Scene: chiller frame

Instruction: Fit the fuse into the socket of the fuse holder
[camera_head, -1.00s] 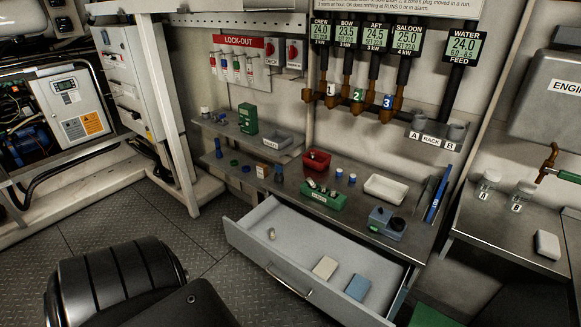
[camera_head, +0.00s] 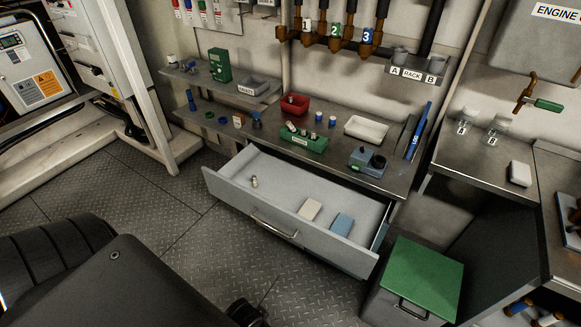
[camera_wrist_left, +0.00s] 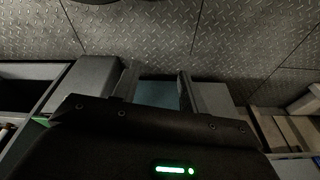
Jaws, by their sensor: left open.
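A small pale cylinder (camera_head: 254,181), possibly the fuse, stands in the open grey drawer (camera_head: 290,228), near its left end. A green block (camera_head: 304,143) holding several small cylinders sits on the bench above. A blue-grey unit with a dark round top (camera_head: 367,160) stands to its right. I cannot tell which of these is the fuse holder, and no socket shows clearly. My left gripper (camera_wrist_left: 158,76) is open and appears empty in the left wrist view, its two fingers apart. My right gripper is not in view.
A cream block (camera_head: 310,209) and a blue block (camera_head: 342,225) lie in the drawer. A red bin (camera_head: 294,105) and white tray (camera_head: 367,130) stand on the bench. A green-lidded box (camera_head: 423,277) stands right of the drawer. The plated floor before the drawer is clear.

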